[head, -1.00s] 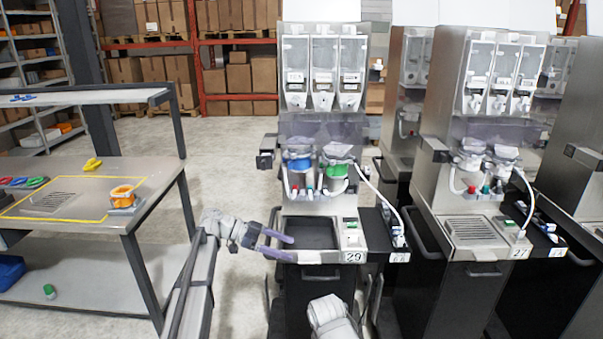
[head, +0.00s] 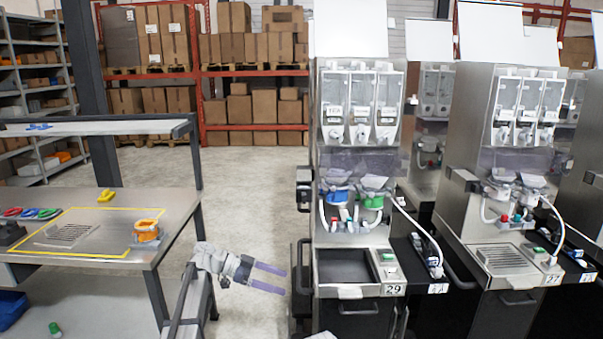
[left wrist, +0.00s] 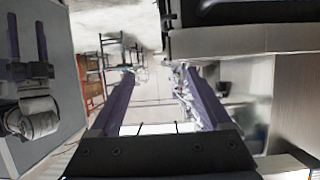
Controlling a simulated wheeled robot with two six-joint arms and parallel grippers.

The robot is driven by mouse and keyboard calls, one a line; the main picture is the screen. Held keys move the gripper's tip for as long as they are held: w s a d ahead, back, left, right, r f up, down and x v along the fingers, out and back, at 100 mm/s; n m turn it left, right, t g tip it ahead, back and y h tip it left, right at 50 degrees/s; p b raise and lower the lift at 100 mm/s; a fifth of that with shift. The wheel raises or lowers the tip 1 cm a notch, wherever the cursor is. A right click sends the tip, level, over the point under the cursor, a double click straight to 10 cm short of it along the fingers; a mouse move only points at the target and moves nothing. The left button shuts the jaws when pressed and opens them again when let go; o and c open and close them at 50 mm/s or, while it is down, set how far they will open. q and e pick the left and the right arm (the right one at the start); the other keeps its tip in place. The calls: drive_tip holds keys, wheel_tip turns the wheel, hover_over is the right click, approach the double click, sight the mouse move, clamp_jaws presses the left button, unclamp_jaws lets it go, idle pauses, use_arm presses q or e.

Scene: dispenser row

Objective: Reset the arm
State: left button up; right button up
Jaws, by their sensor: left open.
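My left gripper (head: 285,281) is open and empty, held in the air to the left of dispenser 29 (head: 352,291). Its purple fingers point right, apart from the machine's front. In the left wrist view my left gripper's two fingers (left wrist: 157,82) are spread wide with nothing between them. A shape like a gripper with purple fingers (left wrist: 30,60) shows on a grey surface at the left there; I cannot tell whether it is a reflection. In the head view my right gripper is out of the picture.
A workbench (head: 180,214) with an orange-rimmed container (head: 146,231) stands at the left. Dispenser 27 (head: 516,283) stands to the right of dispenser 29. Boxes on red racks (head: 205,90) are at the back. Open floor (head: 245,200) lies between bench and dispensers.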

use_arm(q)
drive_tip(key=s+d+f+n+g+y+p, duration=0.1)
drive_tip(key=s+d+f+n+y+p, duration=0.2)
drive_tip(key=s, duration=0.6)
drive_tip(key=s+d+f+n+g+y, duration=0.1)
drive_tip(key=s+d+f+n+y, duration=0.25)
drive_tip(key=s, duration=0.55)
drive_tip(key=s+a+n+t+y+p, duration=0.1)
drive_tip(key=s+a+n+y, duration=0.2)
drive_tip(key=s, duration=0.3)
drive_tip(key=s+a+f+n+y+p, duration=0.1)
drive_tip(key=s+a+n+y+p, duration=0.1)
drive_tip(key=s+a+n+y, duration=0.1)
drive_tip(key=s+n+y, duration=0.1)
drive_tip(key=s+y, duration=0.1)
drive_tip(key=s, duration=0.1)
drive_tip(key=shift+n+t, duration=0.35)
drive_tip(key=shift+t, duration=0.05)
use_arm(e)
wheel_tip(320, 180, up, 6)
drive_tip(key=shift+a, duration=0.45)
